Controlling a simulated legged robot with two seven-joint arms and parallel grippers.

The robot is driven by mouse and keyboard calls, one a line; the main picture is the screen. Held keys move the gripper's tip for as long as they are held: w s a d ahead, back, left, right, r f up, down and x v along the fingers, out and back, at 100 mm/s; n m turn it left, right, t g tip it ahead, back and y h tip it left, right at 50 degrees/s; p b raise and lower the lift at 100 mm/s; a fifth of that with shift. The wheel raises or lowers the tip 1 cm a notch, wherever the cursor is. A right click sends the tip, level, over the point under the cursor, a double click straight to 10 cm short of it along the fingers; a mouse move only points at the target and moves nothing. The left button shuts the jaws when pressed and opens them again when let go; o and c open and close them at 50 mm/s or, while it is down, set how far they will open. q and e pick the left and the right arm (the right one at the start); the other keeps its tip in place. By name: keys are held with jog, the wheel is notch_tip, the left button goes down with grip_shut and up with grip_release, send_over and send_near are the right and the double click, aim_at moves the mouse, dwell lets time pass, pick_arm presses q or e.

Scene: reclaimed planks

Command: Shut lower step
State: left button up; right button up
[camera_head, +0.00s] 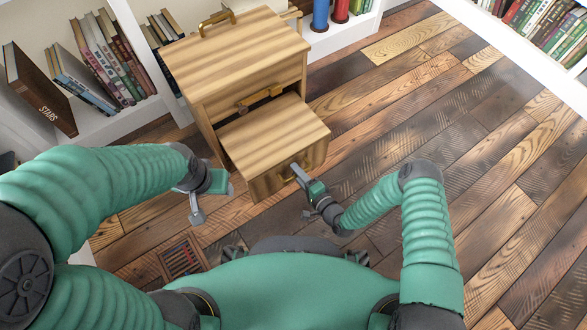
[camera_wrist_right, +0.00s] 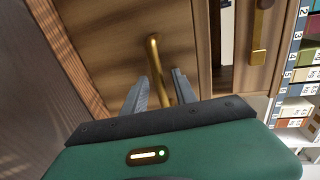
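A striped wooden step cabinet (camera_head: 235,58) stands at the upper middle of the head view. Its lower step (camera_head: 272,135) is a box pulled out towards me, with a brass handle (camera_head: 296,173) on its front. In the right wrist view the handle (camera_wrist_right: 153,60) reaches between the fingers of my right gripper (camera_wrist_right: 160,92). The fingers are apart on either side of the handle; whether one touches it I cannot tell. My left gripper (camera_head: 200,190) hangs left of the lower step, with its fingers apart and nothing between them.
White bookshelves (camera_head: 110,125) with books stand behind and left of the cabinet. Another shelf (camera_head: 480,20) is at the upper right. A floor vent (camera_head: 181,258) lies at the lower left. The plank floor to the right is clear.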

jog(key=shift+d, duration=0.1)
jog(key=c, duration=0.3)
grip_shut()
jog(key=shift+a, duration=0.2)
jog(key=shift+s+f, duration=0.15)
jog(key=shift+s, duration=0.1)
dwell(0.4)
